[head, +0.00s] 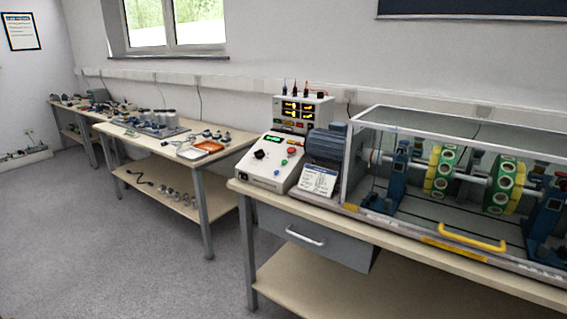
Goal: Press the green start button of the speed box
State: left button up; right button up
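The speed box (256,171) is a white console with a sloped front panel, standing at the left end of the near workbench. Its panel has a small green display, a black knob (259,154) and a red button (292,150). A small green button (283,162) sits below the red one, towards the panel's right side. Nothing covers the panel. Neither of my grippers is in view.
A blue motor (326,145) and a printed card (317,180) stand right of the box. A clear-covered rig with green discs (440,171) fills the bench's right. A meter unit (303,112) stands behind. Floor (140,250) at left is clear.

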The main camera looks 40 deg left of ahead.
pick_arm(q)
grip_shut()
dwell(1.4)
